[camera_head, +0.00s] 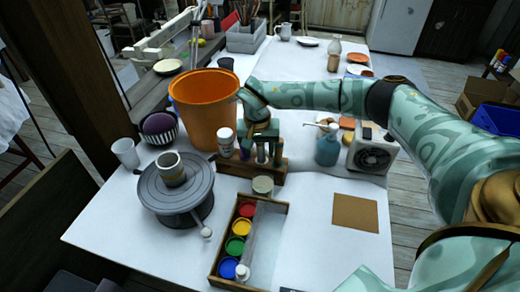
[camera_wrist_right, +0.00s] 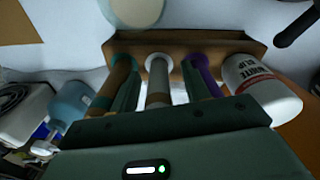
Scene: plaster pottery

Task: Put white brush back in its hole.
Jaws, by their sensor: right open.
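The wooden brush holder (camera_head: 240,171) stands mid-table in front of the orange bucket; its brown edge shows in the wrist view (camera_wrist_right: 205,45). The white brush (camera_wrist_right: 158,72) is at the holder, between a green-and-brown brush (camera_wrist_right: 122,70) and a purple brush (camera_wrist_right: 196,72). It looks upright in the holder, but its lower end and hole are hard to make out. My right gripper (camera_head: 262,148) is over the holder and also fills the lower wrist view (camera_wrist_right: 158,95). It is open, with one finger on each side of the white brush. My left gripper is out of view.
A white slip jar (camera_wrist_right: 262,90) stands close beside the brushes. The orange bucket (camera_head: 203,105) is just behind left. A teal bottle (camera_head: 327,148) is to the right, a paint box (camera_head: 218,255) in front, and a turntable (camera_head: 158,195) at left.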

